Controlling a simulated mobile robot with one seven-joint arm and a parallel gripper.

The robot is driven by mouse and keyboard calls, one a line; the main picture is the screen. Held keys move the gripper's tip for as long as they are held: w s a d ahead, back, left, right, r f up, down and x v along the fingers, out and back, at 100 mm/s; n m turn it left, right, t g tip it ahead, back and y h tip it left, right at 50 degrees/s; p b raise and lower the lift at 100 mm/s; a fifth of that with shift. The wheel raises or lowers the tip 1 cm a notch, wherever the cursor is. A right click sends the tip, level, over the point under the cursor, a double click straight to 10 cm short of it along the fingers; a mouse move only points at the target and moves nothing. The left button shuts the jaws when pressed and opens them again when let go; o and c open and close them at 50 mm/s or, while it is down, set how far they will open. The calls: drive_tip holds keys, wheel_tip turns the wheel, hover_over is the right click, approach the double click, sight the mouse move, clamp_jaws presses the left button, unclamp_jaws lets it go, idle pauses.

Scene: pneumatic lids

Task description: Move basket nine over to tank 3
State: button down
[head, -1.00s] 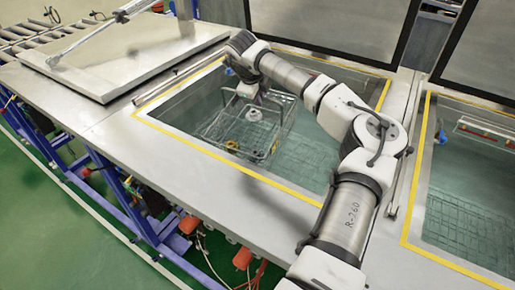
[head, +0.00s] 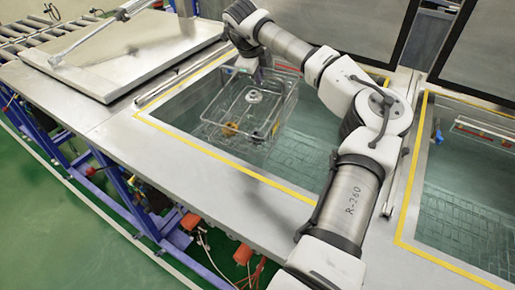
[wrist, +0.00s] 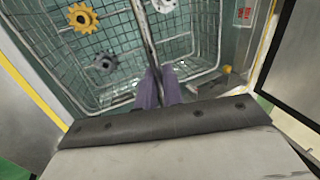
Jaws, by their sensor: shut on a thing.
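A wire basket (head: 246,128) hangs from my gripper in the head view, above the open tank on the left, and holds several gear-like parts. In the wrist view the basket's wire mesh (wrist: 118,38) fills the upper part, with a yellow gear (wrist: 83,17), a dark gear (wrist: 104,64) and a pale part (wrist: 164,5) in it. My gripper (wrist: 160,86) has purple fingers shut on the basket's handle bar. No number on the basket or tanks can be read.
The left tank's yellow-edged rim (head: 205,157) surrounds the basket. A second open tank (head: 465,215) lies to the right, with its raised dark lid (head: 488,50) behind. A closed metal lid (head: 120,55) covers the far left. The bench front (head: 200,170) is clear.

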drive_tip(key=shift+r, duration=4.65)
drive_tip(key=shift+s+a+f, duration=0.1)
idle(1.5)
